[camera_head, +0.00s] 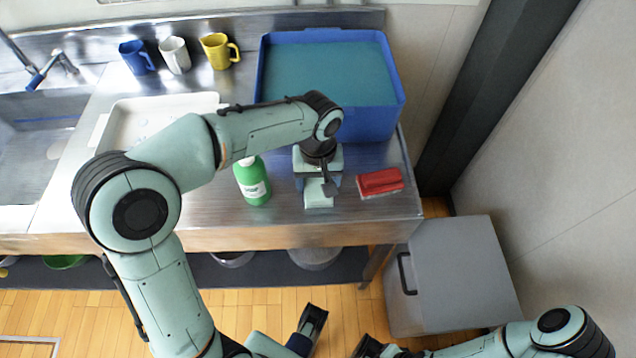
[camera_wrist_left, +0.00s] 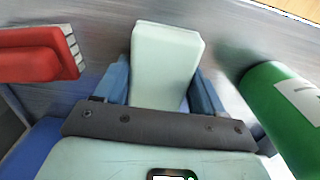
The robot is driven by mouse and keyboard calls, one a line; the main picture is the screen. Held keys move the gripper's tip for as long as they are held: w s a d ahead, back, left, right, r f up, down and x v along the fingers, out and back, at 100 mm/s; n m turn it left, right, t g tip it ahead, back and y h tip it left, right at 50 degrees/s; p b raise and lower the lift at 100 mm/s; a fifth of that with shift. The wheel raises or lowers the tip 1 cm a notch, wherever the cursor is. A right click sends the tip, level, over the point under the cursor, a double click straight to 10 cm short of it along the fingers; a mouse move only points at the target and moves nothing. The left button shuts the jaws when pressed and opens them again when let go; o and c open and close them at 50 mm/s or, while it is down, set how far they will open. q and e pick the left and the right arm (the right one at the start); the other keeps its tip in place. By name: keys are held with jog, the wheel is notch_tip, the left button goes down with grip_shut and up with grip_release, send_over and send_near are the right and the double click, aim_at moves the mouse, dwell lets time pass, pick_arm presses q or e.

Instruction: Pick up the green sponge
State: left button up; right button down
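The green sponge (camera_head: 319,199) is a pale mint block at the counter's front, below my left gripper (camera_head: 318,186) in the head view. In the left wrist view the sponge (camera_wrist_left: 165,62) sits between the two blue fingers of my left gripper (camera_wrist_left: 160,92). The fingers lie close against both its sides with no clear gap, so the gripper looks shut on it. Whether the sponge touches the counter is hard to see.
A green bottle (camera_head: 252,183) stands just left of the sponge, and a red brush (camera_head: 380,182) lies right. A blue tub (camera_head: 392,122) is behind. A white tray (camera_head: 113,117) and three mugs (camera_head: 175,56) are farther left. A grey bin (camera_head: 455,275) stands on the floor.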

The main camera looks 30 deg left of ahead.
aim_at(318, 182)
pick_arm(q)
jog(key=shift+c, duration=0.5)
jog(key=shift+r, duration=0.15)
jog(key=shift+r, duration=0.25)
notch_tip(318, 182, up, 19)
jog(key=p, duration=0.4)
jog(key=shift+r+p, duration=0.15)
jog(key=shift+p, duration=0.2)
jog(key=o, duration=0.3)
jog(key=shift+c, duration=0.7)
